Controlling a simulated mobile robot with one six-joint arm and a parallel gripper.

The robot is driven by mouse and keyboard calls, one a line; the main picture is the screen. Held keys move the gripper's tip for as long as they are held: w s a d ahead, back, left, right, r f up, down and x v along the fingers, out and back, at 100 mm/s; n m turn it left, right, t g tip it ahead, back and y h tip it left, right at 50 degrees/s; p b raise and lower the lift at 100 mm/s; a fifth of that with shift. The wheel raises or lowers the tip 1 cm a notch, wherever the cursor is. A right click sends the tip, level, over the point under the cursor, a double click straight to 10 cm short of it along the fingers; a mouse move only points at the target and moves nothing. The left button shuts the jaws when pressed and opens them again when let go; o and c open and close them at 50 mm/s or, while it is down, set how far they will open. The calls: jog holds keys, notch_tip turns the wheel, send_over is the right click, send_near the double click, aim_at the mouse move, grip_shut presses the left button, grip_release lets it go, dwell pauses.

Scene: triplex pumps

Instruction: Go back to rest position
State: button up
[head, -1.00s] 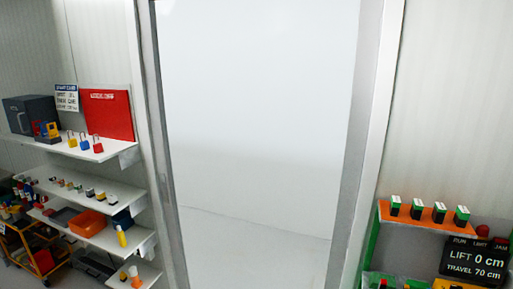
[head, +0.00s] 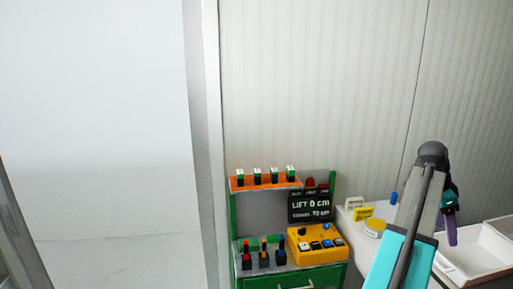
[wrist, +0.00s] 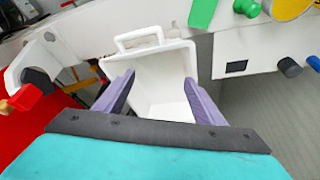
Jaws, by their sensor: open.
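My gripper (wrist: 160,98) is open, with its two purple fingers spread apart and nothing held between them in the wrist view. A white container with a raised handle (wrist: 150,62) shows beyond and between the fingers; I cannot tell how far it is from them. In the head view my arm rises at the right, and my gripper (head: 450,226) hangs on its far side, partly hidden, above or beside a white tray (head: 470,274).
A green stand (head: 235,220) holds an orange shelf (head: 240,183), a lift display (head: 310,207) and a yellow button box (head: 318,257). A white table (head: 350,230) carries small yellow items. Red (wrist: 40,135), green and yellow things flank the wrist view. A pale doorway panel (head: 100,120) fills the left.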

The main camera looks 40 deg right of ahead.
jog(key=w+a+f+n+y+b, duration=0.15)
jog(key=w+a+f, duration=0.25)
jog(key=w+f, duration=0.6)
jog(key=w+a+f+n+h+b, duration=0.1)
jog(key=w+a+f+n+b, duration=0.2)
jog(key=w+f, duration=0.7)
jog(key=w+a+f+n+g+y+b, duration=0.1)
jog(key=w+a+f+n+b, duration=0.15)
jog(key=w+a+f, duration=0.7)
jog(key=w+a+f+n+b, duration=0.1)
jog(key=w+a+f+n, duration=0.3)
jog(key=a+f, duration=0.95)
jog(key=s+a+f+n+g+b, duration=0.1)
jog(key=a+f+n+b, duration=0.15)
jog(key=a+f, duration=0.75)
jog(key=s+a+f+n+g+b, duration=0.1)
jog(key=a+f+n, duration=0.2)
jog(key=a+f, duration=0.8)
jog(key=s+a+f+n+b, duration=0.1)
jog(key=s+a+f+n, duration=0.4)
jog(key=a, duration=0.4)
jog(key=s+a+f+n+y+b, duration=0.1)
jog(key=s+a+f+n, duration=0.5)
jog(key=s+a, duration=0.3)
jog(key=shift+s+n+t, duration=0.3)
jog(key=shift+s+n, duration=0.05)
jog(key=shift+n, duration=0.1)
